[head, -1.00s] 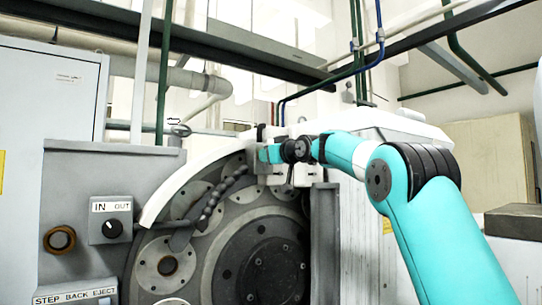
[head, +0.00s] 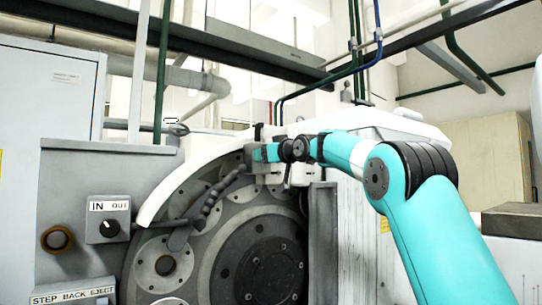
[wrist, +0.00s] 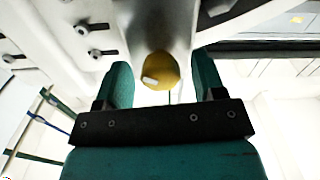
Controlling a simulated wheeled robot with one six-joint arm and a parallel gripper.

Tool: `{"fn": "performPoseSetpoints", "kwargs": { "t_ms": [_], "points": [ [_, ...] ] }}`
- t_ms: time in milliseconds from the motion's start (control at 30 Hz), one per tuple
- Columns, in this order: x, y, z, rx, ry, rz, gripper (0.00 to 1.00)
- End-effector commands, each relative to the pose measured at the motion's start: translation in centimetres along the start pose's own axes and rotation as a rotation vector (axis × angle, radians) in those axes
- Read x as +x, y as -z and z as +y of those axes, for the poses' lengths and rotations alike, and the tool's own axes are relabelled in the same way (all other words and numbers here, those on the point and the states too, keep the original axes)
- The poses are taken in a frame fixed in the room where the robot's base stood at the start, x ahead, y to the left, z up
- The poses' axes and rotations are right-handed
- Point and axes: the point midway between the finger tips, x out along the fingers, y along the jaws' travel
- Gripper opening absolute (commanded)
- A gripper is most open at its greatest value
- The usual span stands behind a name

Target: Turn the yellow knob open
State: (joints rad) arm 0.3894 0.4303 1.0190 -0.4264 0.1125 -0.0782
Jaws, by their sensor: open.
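The yellow knob (wrist: 161,72) shows in the wrist view, round with a small white mark on its face. It sits at the end of a pale grey metal housing (wrist: 160,20). My gripper (wrist: 162,66) is open, with one teal finger on each side of the knob and a visible gap on both sides. I cannot tell how deep the knob lies between the fingers. In the head view my gripper (head: 253,153) is at the top of the grinder's round face, by a white block (head: 272,178). The knob is hidden there.
A segmented coolant hose (head: 213,205) curves just left of my gripper. A white curved guard (head: 170,190) rims the grinder face (head: 262,265). A grey IN/OUT switch box (head: 108,220) is at the left. Bolted plates (wrist: 85,28) lie close at upper left in the wrist view.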

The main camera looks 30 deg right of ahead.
Motion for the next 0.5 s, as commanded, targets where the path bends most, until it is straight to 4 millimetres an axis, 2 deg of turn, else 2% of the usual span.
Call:
{"fn": "performPoseSetpoints", "kwargs": {
  "t_ms": [133,233,500],
  "points": [
    [-0.9,-0.2,0.0,-0.001,-0.001,0.002,0.63],
    [-2.6,-0.4,0.0,-0.002,-0.003,0.003,0.63],
    [-9.5,-0.6,0.0,-0.003,-0.005,0.003,0.63]
  ]
}}
